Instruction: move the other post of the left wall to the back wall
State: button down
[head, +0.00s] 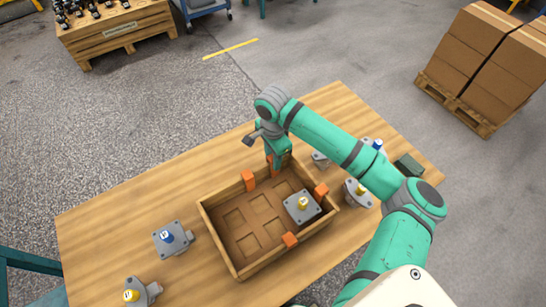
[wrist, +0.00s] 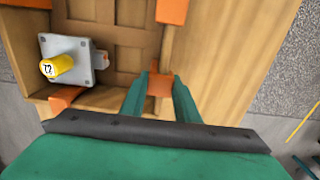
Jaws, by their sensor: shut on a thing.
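A wooden tray (head: 222,254) with compartments stands on the table. My gripper (head: 275,168) is at the right part of its back wall, pointing down. In the wrist view my gripper (wrist: 160,88) is shut on an orange post (wrist: 160,82), at the wall's line. I cannot tell whether this post is seated on the wall. Another orange post (head: 248,180) is on the back wall, left of my gripper; it also shows in the wrist view (wrist: 172,10). One orange post (head: 321,191) is on the right wall and one (head: 290,240) on the front wall. The left wall shows no post.
A grey motor part with a yellow cap (head: 302,206) sits in the tray's right corner. Other grey parts (head: 172,239) (head: 140,294) lie on the table (head: 100,240) left of the tray, and several lie right. A dark green block (head: 408,165) is at the right edge.

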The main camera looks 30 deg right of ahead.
jog(key=shift+f, duration=0.6)
dwell(0.6)
jog(key=c, duration=1.3)
grip_release()
